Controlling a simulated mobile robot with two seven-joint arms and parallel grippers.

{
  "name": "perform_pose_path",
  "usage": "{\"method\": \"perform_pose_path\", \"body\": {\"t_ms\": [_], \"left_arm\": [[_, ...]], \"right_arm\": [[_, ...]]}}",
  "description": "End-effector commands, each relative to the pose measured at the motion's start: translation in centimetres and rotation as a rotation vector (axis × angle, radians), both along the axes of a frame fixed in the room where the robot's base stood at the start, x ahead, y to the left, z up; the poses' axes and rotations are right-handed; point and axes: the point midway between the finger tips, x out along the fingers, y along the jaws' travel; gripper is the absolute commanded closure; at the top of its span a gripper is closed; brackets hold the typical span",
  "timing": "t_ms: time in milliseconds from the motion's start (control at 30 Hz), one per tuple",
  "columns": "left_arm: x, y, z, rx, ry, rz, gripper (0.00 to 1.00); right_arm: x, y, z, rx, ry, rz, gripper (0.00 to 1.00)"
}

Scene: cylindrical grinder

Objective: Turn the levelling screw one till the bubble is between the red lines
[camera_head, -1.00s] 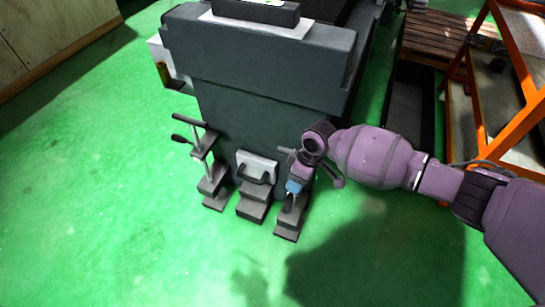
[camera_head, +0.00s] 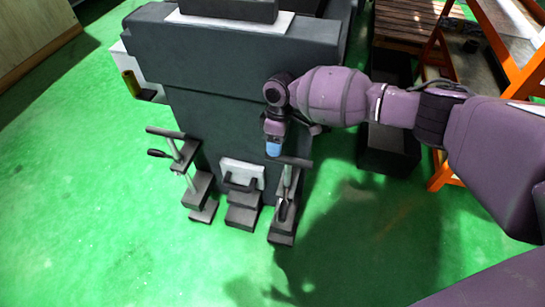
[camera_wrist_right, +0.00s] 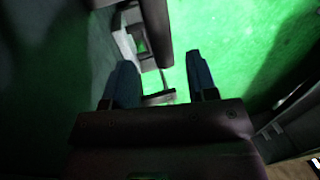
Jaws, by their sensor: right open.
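Two levelling screws with dark cross-bar handles stand at the machine's base, one at the left (camera_head: 180,150) and one at the right (camera_head: 289,178). I cannot tell which is screw one. My right gripper (camera_head: 274,149) points down with blue fingertips just above and left of the right screw's cross-bar, with no grip on it visible. In the right wrist view the fingers (camera_wrist_right: 162,78) are open and apart; a dark bar and thin rod (camera_wrist_right: 164,80) show between them, partly hidden. No bubble or red lines are visible. My left gripper is out of view.
The grey machine body (camera_head: 235,60) stands behind the screws. An orange rack (camera_head: 490,50) and a wooden pallet (camera_head: 405,25) stand at the right. Green floor (camera_head: 110,220) in front is free.

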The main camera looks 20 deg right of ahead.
Motion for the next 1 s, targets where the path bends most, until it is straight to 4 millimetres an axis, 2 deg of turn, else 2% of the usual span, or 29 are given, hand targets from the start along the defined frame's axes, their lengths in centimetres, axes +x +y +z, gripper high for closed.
{"method": "perform_pose_path", "body": {"t_ms": [233,500,700,867,1000], "left_arm": [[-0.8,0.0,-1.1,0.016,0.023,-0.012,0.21],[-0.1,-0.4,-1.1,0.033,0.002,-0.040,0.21],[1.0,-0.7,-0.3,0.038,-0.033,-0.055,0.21],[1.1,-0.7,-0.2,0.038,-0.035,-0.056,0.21],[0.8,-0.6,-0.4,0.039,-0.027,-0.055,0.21]], "right_arm": [[-0.7,0.2,-3.1,0.000,0.009,0.001,0.47],[-1.3,0.7,-6.8,0.000,0.009,0.001,0.47],[-1.3,0.8,-7.3,0.000,0.002,0.001,0.47],[-1.2,0.8,-7.1,0.001,-0.001,0.001,0.47],[-1.2,0.8,-7.1,0.000,0.000,0.000,0.66]]}}
